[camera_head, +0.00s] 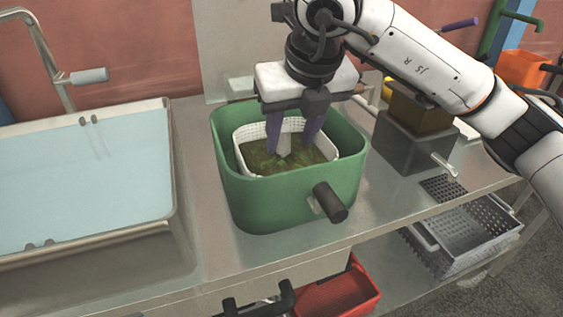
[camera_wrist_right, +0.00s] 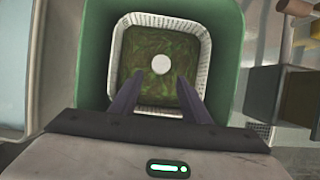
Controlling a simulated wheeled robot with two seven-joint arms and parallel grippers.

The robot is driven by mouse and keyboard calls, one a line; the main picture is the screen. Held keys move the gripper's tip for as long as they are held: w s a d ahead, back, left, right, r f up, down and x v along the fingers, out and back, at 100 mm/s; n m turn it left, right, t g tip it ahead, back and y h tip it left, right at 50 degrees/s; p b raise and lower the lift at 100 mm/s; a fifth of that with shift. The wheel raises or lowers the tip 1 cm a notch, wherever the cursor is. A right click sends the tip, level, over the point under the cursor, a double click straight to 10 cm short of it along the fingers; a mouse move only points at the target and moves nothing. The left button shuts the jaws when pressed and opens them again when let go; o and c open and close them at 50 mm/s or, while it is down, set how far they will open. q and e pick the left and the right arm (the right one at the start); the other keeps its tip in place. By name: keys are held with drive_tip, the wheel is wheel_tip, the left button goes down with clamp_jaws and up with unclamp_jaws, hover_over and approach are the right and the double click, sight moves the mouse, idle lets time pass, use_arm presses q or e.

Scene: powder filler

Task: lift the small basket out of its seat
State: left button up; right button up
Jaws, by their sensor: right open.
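The small basket (camera_head: 329,158) is white and perforated, and it sits inside a green tub (camera_head: 290,195) on the metal counter. It holds dark green-brown contents with a pale round piece, perhaps a handle, in the middle. In the right wrist view the basket (camera_wrist_right: 203,85) shows as a white square rim inside the green tub (camera_wrist_right: 230,60). My right gripper (camera_head: 290,150) points down over the basket, its purple fingers spread. The fingertips (camera_wrist_right: 160,80) appear on either side of the pale piece; contact cannot be told. My left gripper is not in view.
A sink basin (camera_head: 80,185) with a tap (camera_head: 85,76) is on the left. A grey box (camera_head: 412,145) with a brown top stands at right. A metal basket (camera_head: 465,235) and a red bin (camera_head: 340,292) are below. A dark handle (camera_head: 330,201) juts from the tub.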

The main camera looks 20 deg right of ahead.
sight(283, 153)
drive_tip(key=shift+x, duration=1.2)
drive_tip(key=x, duration=0.5)
drive_tip(key=shift+w+a+r+p, duration=0.1)
drive_tip(key=shift+w+r+p, duration=0.15)
drive_tip(key=shift+p, duration=0.15)
clamp_jaws()
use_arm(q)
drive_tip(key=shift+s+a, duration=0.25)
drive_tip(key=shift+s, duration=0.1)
use_arm(e)
drive_tip(key=shift+r, duration=0.1)
